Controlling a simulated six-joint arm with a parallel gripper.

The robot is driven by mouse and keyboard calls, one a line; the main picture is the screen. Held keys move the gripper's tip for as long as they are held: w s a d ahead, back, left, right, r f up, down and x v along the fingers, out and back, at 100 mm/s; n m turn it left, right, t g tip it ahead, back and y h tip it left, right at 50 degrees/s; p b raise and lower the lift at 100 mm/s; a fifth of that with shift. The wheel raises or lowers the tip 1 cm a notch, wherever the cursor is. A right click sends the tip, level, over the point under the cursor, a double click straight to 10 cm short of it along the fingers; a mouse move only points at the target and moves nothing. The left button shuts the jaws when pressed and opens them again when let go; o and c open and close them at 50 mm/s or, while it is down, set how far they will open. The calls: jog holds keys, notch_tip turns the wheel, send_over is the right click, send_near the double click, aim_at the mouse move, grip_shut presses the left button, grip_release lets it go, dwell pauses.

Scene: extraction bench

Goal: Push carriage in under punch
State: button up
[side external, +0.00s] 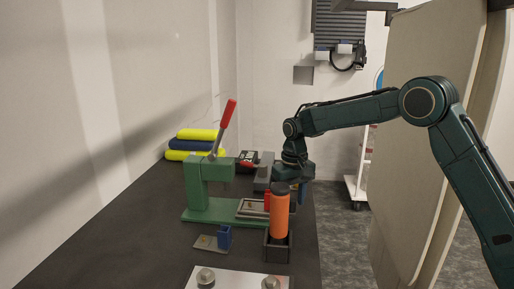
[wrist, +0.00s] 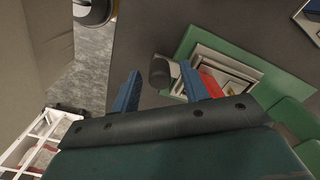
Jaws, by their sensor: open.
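The green punch press (side external: 208,185) with a raised red-handled lever (side external: 228,112) stands on the dark bench. The carriage (side external: 252,208), a light tray-like frame, sits on the press's green base, on the side toward my arm. It also shows in the wrist view (wrist: 232,66), with a grey rounded knob (wrist: 163,72) at its near end and a red part beside it. My gripper (wrist: 160,78) is open. Its blue fingers appear on either side of the knob, the right finger close to it; contact cannot be told. In the side view the orange cylinder partly hides the gripper and carriage.
An orange cylinder (side external: 280,214) stands in a dark holder (side external: 277,247) in front of the carriage. A small blue block (side external: 224,237) on a plate and a pale plate (side external: 232,280) with knobs lie nearer. Yellow and blue rolls (side external: 190,145) lie behind the press.

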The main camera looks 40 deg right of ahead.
aim_at(267, 192)
jog(key=shift+f, duration=0.35)
grip_shut()
jog(key=shift+w+a+r, duration=0.1)
jog(key=shift+w+a, duration=2.4)
jog(key=shift+w, duration=0.05)
jog(key=shift+c, duration=0.7)
grip_release()
jog(key=shift+a, duration=0.1)
jog(key=shift+o, duration=0.7)
